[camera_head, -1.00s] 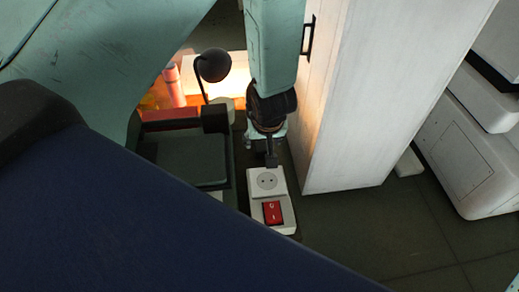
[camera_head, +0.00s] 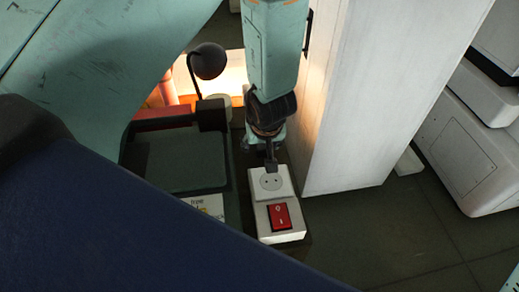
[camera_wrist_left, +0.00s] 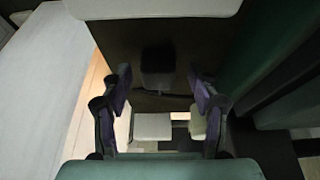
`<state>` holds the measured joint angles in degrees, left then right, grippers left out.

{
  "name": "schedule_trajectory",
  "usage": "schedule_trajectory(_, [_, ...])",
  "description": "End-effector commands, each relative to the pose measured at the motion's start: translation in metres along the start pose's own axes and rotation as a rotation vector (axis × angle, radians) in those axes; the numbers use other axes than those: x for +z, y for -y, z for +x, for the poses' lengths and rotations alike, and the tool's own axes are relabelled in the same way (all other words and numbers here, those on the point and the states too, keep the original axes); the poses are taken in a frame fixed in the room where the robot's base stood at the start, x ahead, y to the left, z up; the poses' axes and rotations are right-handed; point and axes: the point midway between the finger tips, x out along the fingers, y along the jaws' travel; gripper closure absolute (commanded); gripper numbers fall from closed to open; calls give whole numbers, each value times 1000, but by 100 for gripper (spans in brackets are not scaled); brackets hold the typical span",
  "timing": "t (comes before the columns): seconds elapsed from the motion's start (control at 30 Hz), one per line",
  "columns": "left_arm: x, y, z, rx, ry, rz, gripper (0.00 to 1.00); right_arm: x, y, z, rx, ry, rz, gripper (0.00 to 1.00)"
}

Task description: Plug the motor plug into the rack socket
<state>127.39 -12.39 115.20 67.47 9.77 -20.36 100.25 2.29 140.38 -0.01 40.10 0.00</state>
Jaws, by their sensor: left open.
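My left gripper (camera_head: 270,160) is at the socket's far edge in the head view, small and mostly dark. Whether it touches the box cannot be told. In the left wrist view its two purple-padded fingers (camera_wrist_left: 160,92) are apart. A dark block (camera_wrist_left: 157,60) shows between and beyond them, with a thin dark line below it. It may be the motor plug, but this is unclear. My right gripper is not in view.
A tall white panel (camera_head: 370,90) stands close to the right of the gripper. A dark green tray (camera_head: 185,165) and a printed label (camera_head: 207,206) lie left of the socket box. A dark lamp (camera_head: 208,60) stands behind.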

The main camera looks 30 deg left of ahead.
Motion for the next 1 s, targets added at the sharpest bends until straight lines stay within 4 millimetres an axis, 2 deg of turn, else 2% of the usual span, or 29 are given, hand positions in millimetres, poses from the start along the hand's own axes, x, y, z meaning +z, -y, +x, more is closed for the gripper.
schedule_trajectory(0.27, [1,-1,-3,0,-1,2,40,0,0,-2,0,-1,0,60])
schedule_trajectory(0.9, [0,0,-2,0,1,1,94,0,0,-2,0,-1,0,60])
schedule_trajectory(1.0, [0,0,-2,0,1,1,94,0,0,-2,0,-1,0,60])
